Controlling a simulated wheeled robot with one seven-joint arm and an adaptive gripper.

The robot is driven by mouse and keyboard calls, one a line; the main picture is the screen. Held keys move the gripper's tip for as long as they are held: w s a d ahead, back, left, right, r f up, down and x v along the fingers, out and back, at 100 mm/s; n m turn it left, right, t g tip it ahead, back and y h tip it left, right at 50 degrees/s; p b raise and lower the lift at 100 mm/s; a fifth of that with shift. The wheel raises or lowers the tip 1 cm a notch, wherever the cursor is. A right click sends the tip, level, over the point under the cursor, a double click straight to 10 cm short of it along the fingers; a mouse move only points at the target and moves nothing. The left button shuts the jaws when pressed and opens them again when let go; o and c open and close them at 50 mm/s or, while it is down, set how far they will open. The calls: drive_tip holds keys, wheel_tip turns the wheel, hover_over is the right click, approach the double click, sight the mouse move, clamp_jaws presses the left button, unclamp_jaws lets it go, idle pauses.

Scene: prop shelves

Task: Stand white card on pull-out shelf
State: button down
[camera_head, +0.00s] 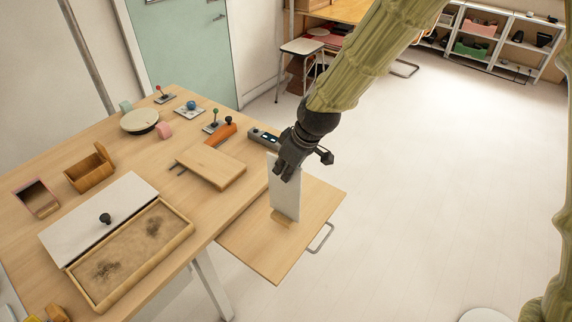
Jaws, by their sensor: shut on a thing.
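The white card (284,196) is a tall thin panel, held upright over the pull-out shelf (268,250). The shelf is a pale wooden board that sticks out from the table's right side, with a metal handle (321,239) on its outer edge. My gripper (285,170) is shut on the card's top edge from above. A small tan wooden piece (283,218) shows at the card's bottom edge on the shelf. I cannot tell whether the card's lower edge touches the shelf or that piece.
On the table (215,208) are a wooden board (210,167), a sand tray (130,255) with a white lid (98,215), an open wooden box (90,170), small levers and a dark device (264,138) close behind the card. The shelf's front is bare. Open floor lies right.

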drive_tip(key=shift+w+d+f+p, duration=0.15)
drive_tip(key=shift+w+f+p, duration=0.5)
drive_tip(key=shift+w+f, duration=0.4)
drive_tip(key=shift+w+d+f+p, duration=0.1)
drive_tip(key=shift+w+f+p, duration=0.55)
drive_tip(key=shift+w+f, duration=0.35)
drive_tip(key=c, duration=1.6)
unclamp_jaws()
drive_tip(key=shift+w, duration=0.1)
drive_tip(key=shift+b+v, duration=1.4)
drive_tip(key=shift+v, duration=4.7)
